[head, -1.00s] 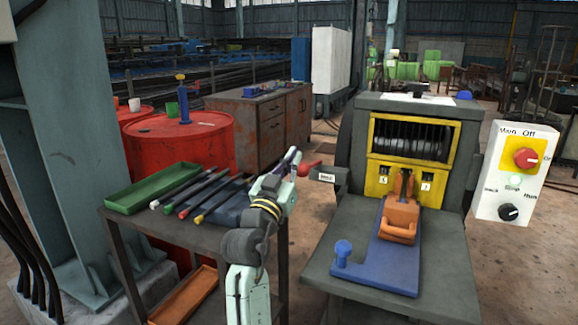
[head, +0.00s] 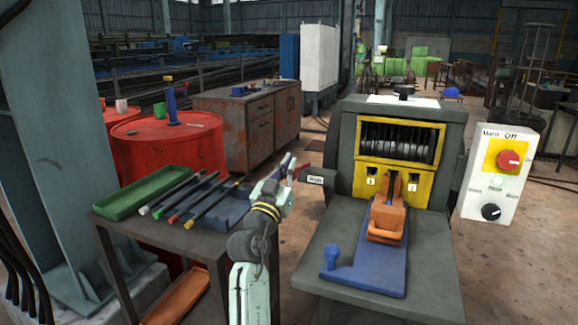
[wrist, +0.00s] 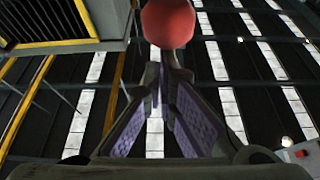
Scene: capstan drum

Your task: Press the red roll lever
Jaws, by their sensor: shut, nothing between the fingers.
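The red roll lever (head: 300,171) sticks out from the left side of the dark grey machine (head: 343,150), beside a small labelled block. In the wrist view its round red knob (wrist: 168,22) is just beyond my fingertips, at the top of the picture. My gripper (head: 289,161) is at the lever's left end and overlaps part of it in the head view. Its purple-padded fingers (wrist: 165,80) are shut with nothing between them. I cannot tell whether they touch the knob.
A table (head: 200,238) with a green tray (head: 147,192) and several rods stands left of my arm. A blue plate (head: 374,268) with an orange clamp (head: 386,220) lies on the machine's front shelf. A white switch box (head: 498,180) is at right. Red drums (head: 170,150) stand behind the table.

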